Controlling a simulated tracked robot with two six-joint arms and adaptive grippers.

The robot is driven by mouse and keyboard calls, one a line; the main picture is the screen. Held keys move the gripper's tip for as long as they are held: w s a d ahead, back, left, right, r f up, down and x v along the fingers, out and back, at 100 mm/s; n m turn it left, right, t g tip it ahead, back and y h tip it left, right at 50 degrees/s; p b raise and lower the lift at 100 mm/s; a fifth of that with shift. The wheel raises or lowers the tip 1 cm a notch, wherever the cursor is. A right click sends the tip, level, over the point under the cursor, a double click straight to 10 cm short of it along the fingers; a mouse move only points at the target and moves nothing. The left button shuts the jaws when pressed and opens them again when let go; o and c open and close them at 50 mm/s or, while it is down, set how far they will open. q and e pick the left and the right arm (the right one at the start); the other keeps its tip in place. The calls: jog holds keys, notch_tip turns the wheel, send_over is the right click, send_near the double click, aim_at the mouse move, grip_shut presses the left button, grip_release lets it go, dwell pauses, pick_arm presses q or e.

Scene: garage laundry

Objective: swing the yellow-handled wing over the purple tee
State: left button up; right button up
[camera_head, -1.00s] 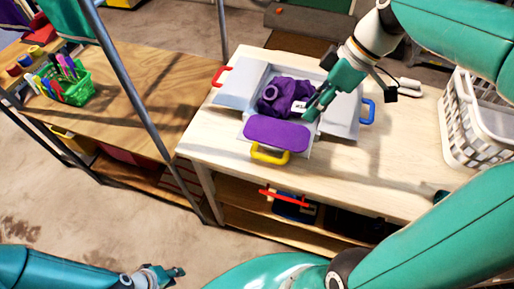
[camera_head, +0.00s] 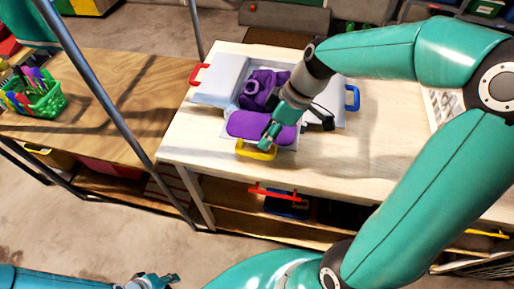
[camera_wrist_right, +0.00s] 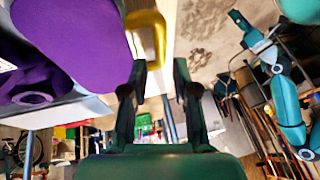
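The folding board lies on the pale table with its yellow-handled wing (camera_head: 286,144) flat at the front. The yellow handle (camera_head: 243,151) sticks out toward the table's near edge. The purple tee (camera_head: 257,92) is bunched on the board's middle, and its smooth lower part lies over the yellow-handled wing. My right gripper (camera_head: 266,141) is low over that wing, beside the handle. In the right wrist view the fingers (camera_wrist_right: 161,75) are apart with nothing between them, and the yellow handle (camera_wrist_right: 158,35) is just past the tips. My left gripper (camera_head: 158,280) is far from the board, at the bottom edge; its fingers are too small to judge.
The red-handled wing (camera_head: 219,82) and blue-handled wing (camera_head: 339,113) lie flat at the sides. A pale laundry basket (camera_head: 440,106) is at right, mostly behind my arm.

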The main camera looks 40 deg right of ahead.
aim_at(255, 153)
jog(key=x, duration=0.5)
jog(key=shift+a+f, duration=0.2)
jog(key=shift+f, duration=0.2)
jog(key=shift+c, duration=0.4)
jog(key=shift+w, duration=0.1)
grip_shut()
